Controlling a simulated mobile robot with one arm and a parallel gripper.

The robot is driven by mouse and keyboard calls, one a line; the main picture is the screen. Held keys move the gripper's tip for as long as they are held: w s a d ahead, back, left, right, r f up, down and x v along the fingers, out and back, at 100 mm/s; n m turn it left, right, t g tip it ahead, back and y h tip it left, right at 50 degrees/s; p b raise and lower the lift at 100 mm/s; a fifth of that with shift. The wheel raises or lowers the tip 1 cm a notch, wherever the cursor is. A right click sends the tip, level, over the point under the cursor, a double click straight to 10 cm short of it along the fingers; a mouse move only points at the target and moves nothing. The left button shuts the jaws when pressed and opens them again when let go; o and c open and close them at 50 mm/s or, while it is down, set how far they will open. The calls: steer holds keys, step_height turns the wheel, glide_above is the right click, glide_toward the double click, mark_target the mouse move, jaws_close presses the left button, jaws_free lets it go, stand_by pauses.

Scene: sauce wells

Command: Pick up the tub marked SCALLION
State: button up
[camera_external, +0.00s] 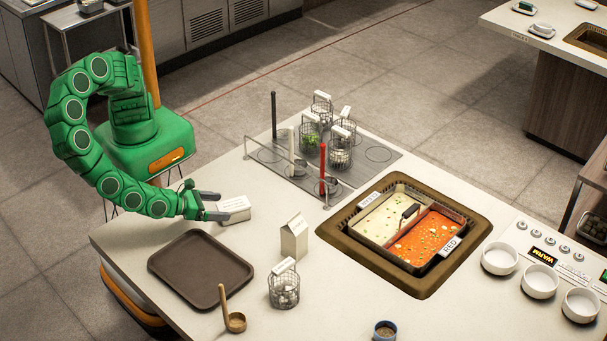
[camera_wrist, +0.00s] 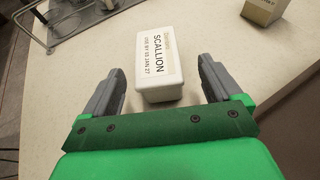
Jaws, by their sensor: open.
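The white tub marked SCALLION (camera_wrist: 158,65) stands on the counter in the wrist view, its label facing up. In the external view the tub (camera_external: 234,209) is near the counter's left side, behind the brown tray. My gripper (camera_wrist: 160,88) is open, with one grey finger on each side of the near end of the tub. Gaps show between the fingers and the tub. In the external view my gripper (camera_external: 217,204) is at the tub's left end, and its fingers hide part of that end.
A brown tray (camera_external: 168,265) lies in front of the tub. A carton (camera_external: 294,240) and a wire basket (camera_external: 284,293) stand to the right. A wooden ladle (camera_external: 235,320) lies near the tray. Behind is a rack plate with several baskets (camera_external: 340,152); a sauce well (camera_external: 375,260) is further right.

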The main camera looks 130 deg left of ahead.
mark_target(234, 208)
steer(key=shift+s+f+x, duration=0.1)
steer(key=shift+f+x, duration=0.05)
steer(key=shift+x, duration=1.35)
steer(key=shift+s+f+x, duration=0.1)
steer(key=shift+x, duration=1.4)
steer(key=c, duration=1.3)
steer(key=shift+o, duration=0.2)
